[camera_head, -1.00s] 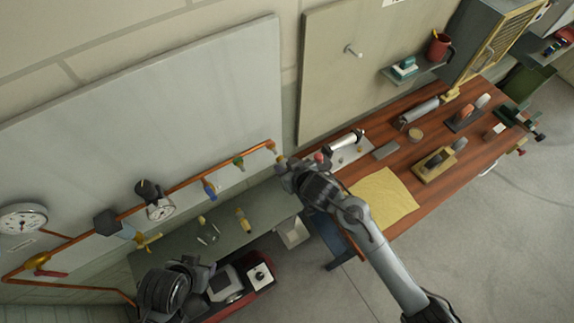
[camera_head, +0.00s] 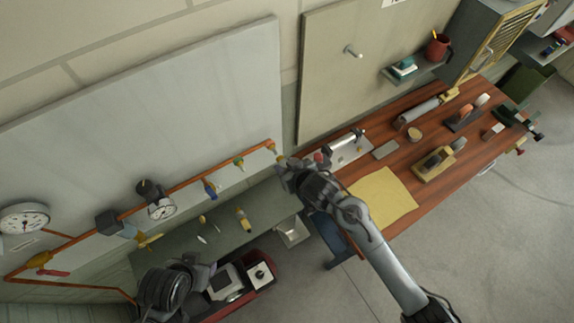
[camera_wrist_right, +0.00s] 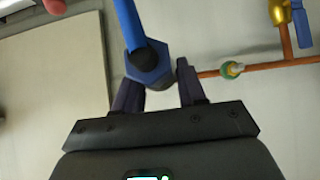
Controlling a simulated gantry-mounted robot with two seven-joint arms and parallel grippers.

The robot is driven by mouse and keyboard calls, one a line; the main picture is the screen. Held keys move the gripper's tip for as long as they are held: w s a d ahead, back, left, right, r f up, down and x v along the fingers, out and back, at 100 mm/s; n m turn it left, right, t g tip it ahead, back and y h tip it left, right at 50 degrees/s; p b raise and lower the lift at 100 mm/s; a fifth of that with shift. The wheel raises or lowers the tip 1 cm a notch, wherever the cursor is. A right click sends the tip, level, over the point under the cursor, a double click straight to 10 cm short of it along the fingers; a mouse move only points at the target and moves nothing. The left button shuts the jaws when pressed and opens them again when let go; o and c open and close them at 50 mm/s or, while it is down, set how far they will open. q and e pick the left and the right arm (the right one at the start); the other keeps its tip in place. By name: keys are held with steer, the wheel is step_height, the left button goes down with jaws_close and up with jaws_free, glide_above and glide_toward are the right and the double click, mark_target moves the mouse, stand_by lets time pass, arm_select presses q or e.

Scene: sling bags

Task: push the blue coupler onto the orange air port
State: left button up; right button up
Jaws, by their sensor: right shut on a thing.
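The blue coupler (camera_wrist_right: 148,66) sits between the two fingers of my right gripper (camera_wrist_right: 160,88), with a blue hose running up from it. The right gripper is shut on it. In the head view this gripper (camera_head: 283,165) is just below and right of the pipe's end, and the coupler cannot be made out there. The orange air port (camera_head: 271,147) appears to be the fitting at the right end of the copper pipe. In the wrist view that end is hidden behind the right finger. My left gripper (camera_head: 172,288) is low at the left, its fingers unclear.
A green-ringed port (camera_wrist_right: 232,69) and a blue-handled brass fitting (camera_wrist_right: 281,12) lie along the copper pipe (camera_head: 187,186). A grey shelf (camera_head: 170,251) with small parts runs below it. The wooden bench (camera_head: 405,145) with tools is to the right.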

mark_target(282, 159)
steer(key=shift+p, duration=0.35)
stand_by(0.5)
steer(key=shift+w+a, duration=0.1)
steer(key=shift+w, duration=0.15)
stand_by(0.3)
steer(key=shift+w+a, duration=0.45)
steer(key=shift+w, duration=0.25)
steer(key=shift+w+a, duration=0.3)
steer(key=shift+w, duration=0.15)
steer(key=o, duration=1.2)
steer(key=shift+o, duration=0.2)
steer(key=shift+s+d, duration=0.1)
steer(key=v, duration=0.9)
steer(key=shift+s+r, duration=0.1)
steer(key=shift+r, duration=0.1)
steer(key=shift+s+d+r, duration=0.3)
steer(key=shift+s+r, duration=0.1)
steer(key=shift+f, duration=0.1)
